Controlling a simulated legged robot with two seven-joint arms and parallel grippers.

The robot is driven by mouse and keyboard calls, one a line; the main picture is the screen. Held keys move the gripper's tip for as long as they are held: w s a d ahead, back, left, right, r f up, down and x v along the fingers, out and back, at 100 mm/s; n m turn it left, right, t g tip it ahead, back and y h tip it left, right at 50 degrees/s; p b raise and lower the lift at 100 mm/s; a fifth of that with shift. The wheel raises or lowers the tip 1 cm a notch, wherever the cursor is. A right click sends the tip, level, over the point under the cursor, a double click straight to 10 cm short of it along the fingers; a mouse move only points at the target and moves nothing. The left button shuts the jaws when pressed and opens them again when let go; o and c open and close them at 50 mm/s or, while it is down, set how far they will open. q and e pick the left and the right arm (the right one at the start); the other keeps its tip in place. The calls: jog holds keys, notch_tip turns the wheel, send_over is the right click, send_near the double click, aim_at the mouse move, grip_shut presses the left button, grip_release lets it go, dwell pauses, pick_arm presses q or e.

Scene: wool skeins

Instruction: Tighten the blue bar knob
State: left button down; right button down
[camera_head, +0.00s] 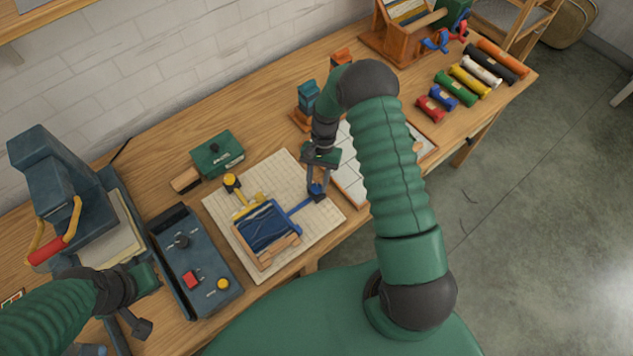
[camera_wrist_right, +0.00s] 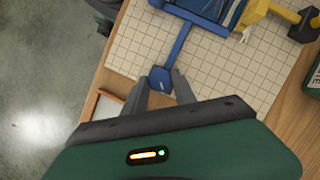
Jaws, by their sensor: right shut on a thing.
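The blue bar knob (camera_head: 316,192) is a small dark-blue block at the right end of a thin blue bar (camera_head: 300,208). The bar runs from a blue-framed piece (camera_head: 267,226) on a gridded mat. My right gripper (camera_head: 319,180) points down over the mat's right part and is shut on the knob. In the right wrist view the knob (camera_wrist_right: 160,79) sits between the two fingertips, partly hidden by them. A yellow bar with a yellow knob (camera_head: 231,182) rises at the piece's upper left. My left gripper (camera_head: 135,322) is at the lower left, its jaws unclear.
A blue control box (camera_head: 195,262) with a red button stands left of the gridded mat (camera_head: 222,213). A green block tool (camera_head: 217,154) lies behind. A white-tiled tray (camera_head: 350,165) is partly hidden by my right arm. Several coloured rolls (camera_head: 468,82) lie at the far right.

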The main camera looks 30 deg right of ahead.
jog(key=shift+w+d+r+m+t, duration=0.15)
jog(key=shift+m+t, duration=0.25)
jog(key=shift+m, duration=0.7)
jog(key=shift+y, duration=0.3)
jog(key=c, duration=1.3)
grip_release()
jog(key=shift+c, duration=0.2)
jog(key=o, duration=0.3)
jog(key=shift+f, duration=0.2)
jog(key=b+v, duration=0.2)
jog(key=v, duration=1.4)
jog(key=shift+d+r+b, duration=0.2)
jog(key=shift+r+b, duration=0.1)
jog(key=shift+r, duration=0.1)
